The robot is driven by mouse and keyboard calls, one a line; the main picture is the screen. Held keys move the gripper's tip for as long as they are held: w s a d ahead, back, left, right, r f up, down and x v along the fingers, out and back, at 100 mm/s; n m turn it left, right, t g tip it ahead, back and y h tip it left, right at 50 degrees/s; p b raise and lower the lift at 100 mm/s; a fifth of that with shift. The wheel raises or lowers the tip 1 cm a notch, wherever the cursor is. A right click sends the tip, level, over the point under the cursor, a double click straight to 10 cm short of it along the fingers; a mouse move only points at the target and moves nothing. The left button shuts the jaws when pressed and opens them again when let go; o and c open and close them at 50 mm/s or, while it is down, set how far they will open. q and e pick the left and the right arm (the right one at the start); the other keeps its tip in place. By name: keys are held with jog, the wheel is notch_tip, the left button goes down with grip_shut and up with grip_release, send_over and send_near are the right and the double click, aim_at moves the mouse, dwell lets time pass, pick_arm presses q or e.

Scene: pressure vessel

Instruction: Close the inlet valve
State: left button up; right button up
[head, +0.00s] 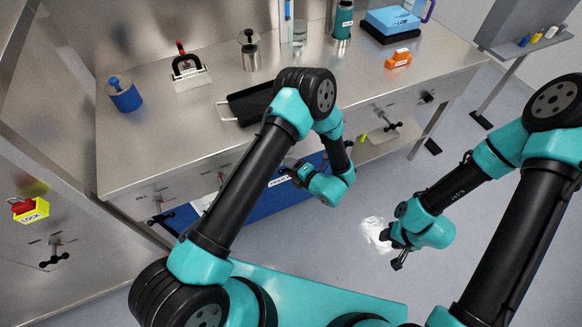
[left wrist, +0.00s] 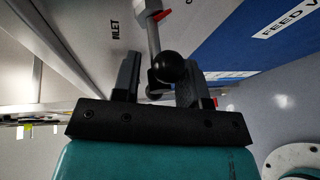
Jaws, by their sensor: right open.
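In the left wrist view, the inlet valve's handle (left wrist: 153,38) is a grey bar with black ball ends, beside a panel label (left wrist: 117,30) whose visible letters read "NLET". My left gripper (left wrist: 158,80) has its fingers apart, one on each side of the handle. The ball end lies close to the right finger; I cannot tell whether they touch. In the head view my left gripper (head: 288,172) is at the bench front, by the blue feed vessel (head: 270,205); my arm hides the inlet valve there. My right gripper (head: 397,252) is open and empty above the floor.
Other valve handles show on the bench front at left (head: 160,217) and right (head: 386,122). A yellow lock box (head: 32,211) is at the left.

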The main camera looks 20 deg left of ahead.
pick_arm(q)
grip_shut()
jog(key=shift+s+f+m, duration=0.1)
jog(key=shift+f+m, duration=0.05)
jog(key=shift+m, duration=0.25)
grip_release()
dwell(0.4)
jog(key=shift+d, duration=0.15)
jog(key=v, duration=1.7)
jog(key=shift+d, duration=0.2)
